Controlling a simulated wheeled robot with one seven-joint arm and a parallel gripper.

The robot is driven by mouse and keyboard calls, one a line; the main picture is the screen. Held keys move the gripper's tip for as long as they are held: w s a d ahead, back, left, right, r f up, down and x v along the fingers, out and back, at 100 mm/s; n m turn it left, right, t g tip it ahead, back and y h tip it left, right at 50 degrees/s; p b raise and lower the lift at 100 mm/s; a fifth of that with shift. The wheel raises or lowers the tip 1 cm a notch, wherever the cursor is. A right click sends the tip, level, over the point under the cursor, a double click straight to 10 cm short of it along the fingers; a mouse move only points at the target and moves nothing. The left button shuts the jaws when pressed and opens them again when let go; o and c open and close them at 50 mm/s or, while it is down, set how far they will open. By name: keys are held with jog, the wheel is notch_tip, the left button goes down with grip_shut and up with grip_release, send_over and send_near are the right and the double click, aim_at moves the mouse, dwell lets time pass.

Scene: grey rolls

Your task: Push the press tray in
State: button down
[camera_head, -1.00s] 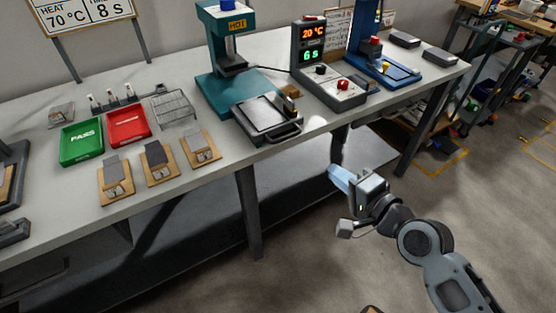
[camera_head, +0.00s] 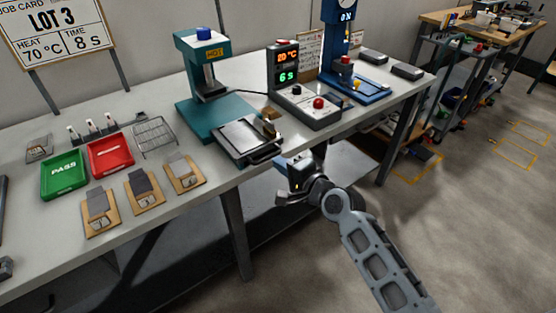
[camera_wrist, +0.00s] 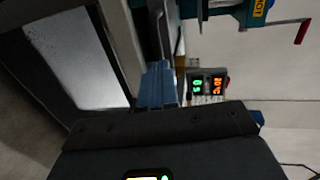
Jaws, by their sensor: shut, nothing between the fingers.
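The press tray (camera_head: 247,140) is a dark-framed tray with a light plate and a bar handle at its front. It lies in front of the teal press (camera_head: 212,95) marked HOT, pulled out toward the table's front edge. My gripper (camera_head: 281,162) is shut and empty, its bluish fingertips close to the handle at the tray's front right corner. I cannot tell whether they touch it. In the wrist view the shut fingers (camera_wrist: 158,85) show in the middle, beside a dark-framed pale surface on the left. The press (camera_wrist: 255,12) shows at the top right.
A control box (camera_head: 307,105) with a red button and a lit display (camera_head: 286,66) stands right of the press. A wire rack (camera_head: 155,137), red tray (camera_head: 110,156), green tray (camera_head: 65,174) and several boards with grey pieces lie to the left. The floor in front is clear.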

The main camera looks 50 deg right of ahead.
aim_at(242, 129)
jog(key=shift+x, duration=0.85)
jog(key=shift+w, duration=0.1)
jog(key=r+x, duration=0.1)
jog(key=x, duration=0.4)
jog(key=r+b+x, duration=0.1)
jog(key=x, duration=0.5)
jog(key=r+b+x, duration=0.1)
jog(key=x, duration=0.4)
jog(key=shift+w+d+r, duration=0.15)
jog(key=shift+w+d, duration=0.2)
jog(key=shift+w, duration=0.2)
jog(key=shift+w+r, duration=0.25)
jog(key=shift+w, duration=0.05)
